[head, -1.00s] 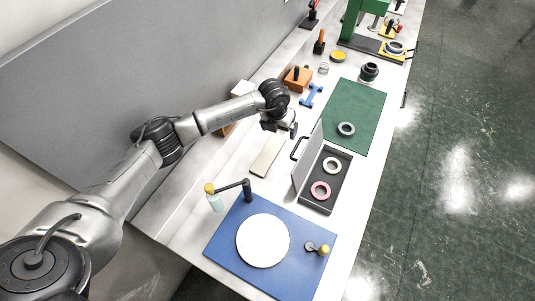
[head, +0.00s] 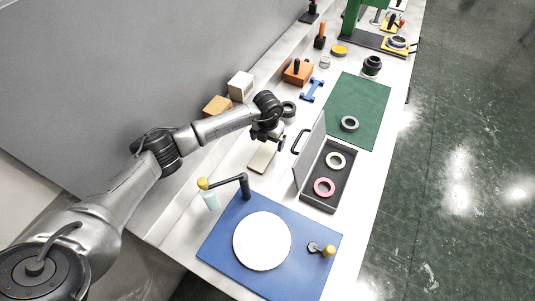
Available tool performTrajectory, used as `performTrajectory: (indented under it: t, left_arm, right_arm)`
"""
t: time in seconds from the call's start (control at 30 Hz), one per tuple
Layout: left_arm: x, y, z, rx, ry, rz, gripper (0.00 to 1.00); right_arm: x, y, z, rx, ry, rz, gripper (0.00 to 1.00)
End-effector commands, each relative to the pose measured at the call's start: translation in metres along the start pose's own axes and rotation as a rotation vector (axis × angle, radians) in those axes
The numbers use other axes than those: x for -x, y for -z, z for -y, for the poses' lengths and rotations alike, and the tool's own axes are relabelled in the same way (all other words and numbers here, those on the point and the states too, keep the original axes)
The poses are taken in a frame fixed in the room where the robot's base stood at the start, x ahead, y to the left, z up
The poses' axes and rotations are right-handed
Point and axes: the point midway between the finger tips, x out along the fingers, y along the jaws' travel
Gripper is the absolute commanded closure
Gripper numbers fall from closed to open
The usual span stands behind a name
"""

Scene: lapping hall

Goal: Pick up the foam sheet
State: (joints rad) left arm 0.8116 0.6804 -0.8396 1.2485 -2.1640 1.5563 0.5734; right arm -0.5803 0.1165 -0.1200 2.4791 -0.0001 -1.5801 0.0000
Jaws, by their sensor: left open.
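The foam sheet appears to be the flat, pale beige rectangle (head: 262,158) lying on the light bench, left of the open case. My left gripper (head: 271,138) is over the far end of this sheet and hides that end. It is open, with nothing seen between its fingers. I cannot tell whether the fingers touch the sheet. My right gripper is out of view.
The open dark case (head: 318,201) with two rings stands close on the right, its lid raised. A blue mat (head: 222,250) with a white disc and dispenser arm (head: 229,181) lies nearer. An orange box (head: 217,104) and white box (head: 240,86) stand behind my arm.

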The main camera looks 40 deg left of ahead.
Motion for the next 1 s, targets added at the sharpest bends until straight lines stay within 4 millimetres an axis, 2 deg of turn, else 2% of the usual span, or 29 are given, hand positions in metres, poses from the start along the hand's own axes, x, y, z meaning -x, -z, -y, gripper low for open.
performTrajectory:
  t: [0.23,0.6,0.9,1.0]
  left_arm:
    - [-0.011,-0.001,-0.001,0.0,0.001,0.0,0.02]
    - [-0.05,-0.003,-0.003,0.001,0.001,0.001,0.02]
    - [-0.051,-0.003,-0.003,0.001,0.001,0.002,0.02]
    - [-0.051,-0.003,-0.003,0.001,0.001,0.001,0.1]
  right_arm:
    - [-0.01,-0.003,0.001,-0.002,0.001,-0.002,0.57]
    - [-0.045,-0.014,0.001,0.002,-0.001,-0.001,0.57]
    - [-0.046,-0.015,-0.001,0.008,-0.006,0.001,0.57]
    - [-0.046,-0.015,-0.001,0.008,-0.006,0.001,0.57]
